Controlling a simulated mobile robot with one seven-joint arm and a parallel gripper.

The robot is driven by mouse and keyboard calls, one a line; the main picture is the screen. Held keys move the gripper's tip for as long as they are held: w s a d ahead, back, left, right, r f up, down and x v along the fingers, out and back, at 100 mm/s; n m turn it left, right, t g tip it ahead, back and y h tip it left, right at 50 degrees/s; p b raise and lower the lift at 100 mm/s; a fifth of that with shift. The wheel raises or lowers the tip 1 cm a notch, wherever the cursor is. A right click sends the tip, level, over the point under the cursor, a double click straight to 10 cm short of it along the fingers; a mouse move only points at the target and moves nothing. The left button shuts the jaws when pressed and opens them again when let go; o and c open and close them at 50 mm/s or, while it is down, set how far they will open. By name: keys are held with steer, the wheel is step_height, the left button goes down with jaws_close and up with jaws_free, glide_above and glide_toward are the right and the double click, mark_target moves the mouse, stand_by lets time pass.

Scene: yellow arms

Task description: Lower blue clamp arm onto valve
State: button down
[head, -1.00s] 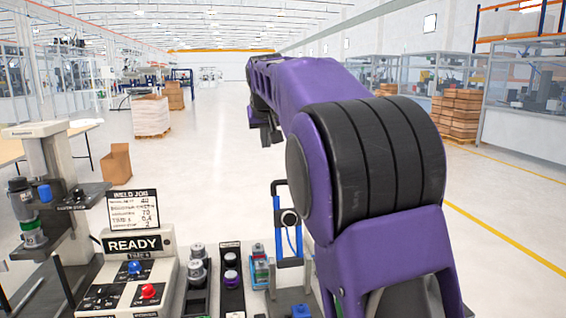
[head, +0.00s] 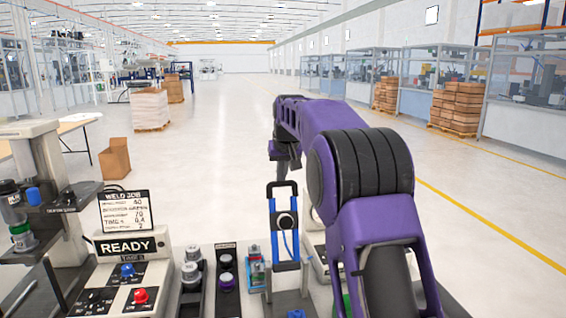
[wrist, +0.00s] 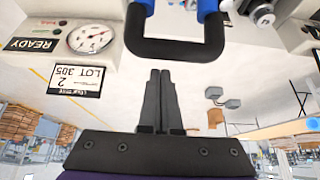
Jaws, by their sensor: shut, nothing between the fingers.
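The blue clamp arm (head: 273,238) stands upright on the bench in the head view, with a black U-shaped handle (head: 282,184) at its top. In the wrist view, the black handle (wrist: 178,48) with blue ends fills the upper middle. My gripper (wrist: 160,73) is shut and empty, its fingertips just short of the handle in that picture; I cannot tell whether they touch. In the head view my gripper (head: 284,158) is a small dark shape above the handle, partly hidden by my purple arm. I cannot clearly identify the valve.
A READY panel (head: 127,247) with blue and red buttons stands left on the bench, below a weld job sign (head: 126,211). Several knobs and small fixtures (head: 226,270) sit between panel and clamp. A gauge (wrist: 90,37) shows in the wrist view. Open floor lies beyond.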

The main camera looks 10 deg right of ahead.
steer(key=s, duration=0.2)
steer(key=s+r, duration=0.1)
steer(key=shift+s+r, duration=0.15)
steer(key=shift+s, duration=0.25)
steer(key=shift+s+b, duration=0.15)
steer(key=shift+b, duration=0.25)
